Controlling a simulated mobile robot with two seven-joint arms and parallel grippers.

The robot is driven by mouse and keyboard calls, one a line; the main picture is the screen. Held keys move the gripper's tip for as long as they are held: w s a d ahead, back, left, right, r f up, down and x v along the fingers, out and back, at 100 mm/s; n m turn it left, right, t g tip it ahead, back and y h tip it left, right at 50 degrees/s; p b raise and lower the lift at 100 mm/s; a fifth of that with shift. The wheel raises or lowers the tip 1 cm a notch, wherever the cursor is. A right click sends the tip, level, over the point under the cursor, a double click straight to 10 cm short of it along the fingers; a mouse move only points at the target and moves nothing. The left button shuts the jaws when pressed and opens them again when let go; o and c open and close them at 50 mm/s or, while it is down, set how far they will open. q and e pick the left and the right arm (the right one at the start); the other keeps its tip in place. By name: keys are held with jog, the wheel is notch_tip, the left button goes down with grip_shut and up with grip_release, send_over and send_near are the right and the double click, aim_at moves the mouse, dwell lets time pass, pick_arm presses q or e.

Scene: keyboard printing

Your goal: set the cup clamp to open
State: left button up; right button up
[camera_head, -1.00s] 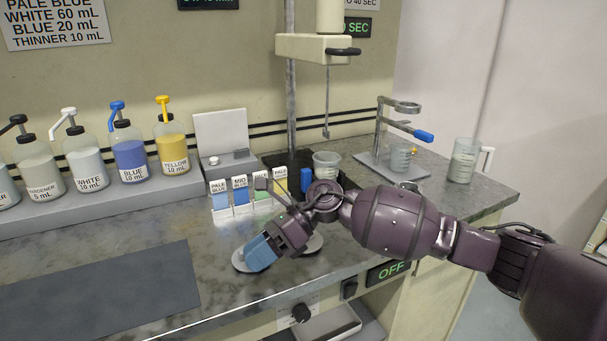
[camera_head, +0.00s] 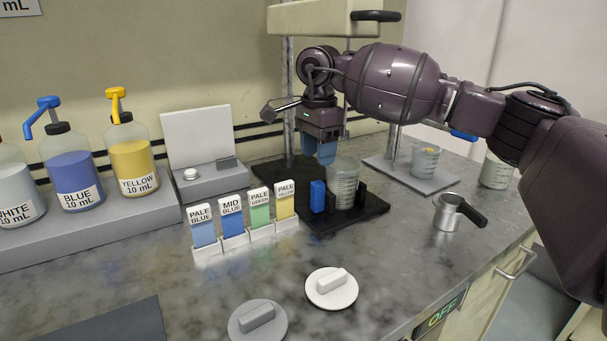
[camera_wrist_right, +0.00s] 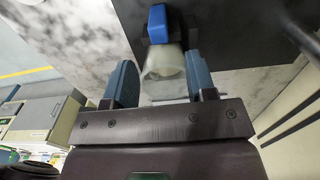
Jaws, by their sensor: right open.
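The cup clamp is a black base plate (camera_head: 372,212) with a blue block-like handle (camera_head: 318,197) and dark jaw posts beside a clear measuring cup (camera_head: 343,185). I cannot tell whether the jaws touch the cup. My right gripper (camera_head: 327,152) is open and empty, pointing down just above and behind the cup and handle. In the right wrist view, its blue-grey fingers (camera_wrist_right: 160,84) stand apart, with the cup (camera_wrist_right: 163,62) seen between them and the blue handle (camera_wrist_right: 157,24) beyond. My left gripper is not in view.
Colour cards (camera_head: 232,222) stand left of the clamp. A metal pot with a black handle (camera_head: 447,212) and another cup (camera_head: 425,160) stand to the right. Pump bottles (camera_head: 133,160) stand on the left shelf.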

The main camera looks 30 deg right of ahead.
aim_at(318, 183)
jog(key=shift+d+r, duration=0.1)
notch_tip(318, 183, down, 2)
jog(key=shift+s+f, duration=0.1)
jog(key=shift+s, duration=0.05)
notch_tip(318, 183, down, 4)
jog(key=shift+r+b, duration=0.2)
jog(key=shift+b, duration=0.45)
jog(key=shift+f, duration=0.75)
jog(key=c, duration=0.9)
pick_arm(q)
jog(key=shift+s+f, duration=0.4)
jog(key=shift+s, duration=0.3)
pick_arm(e)
grip_shut()
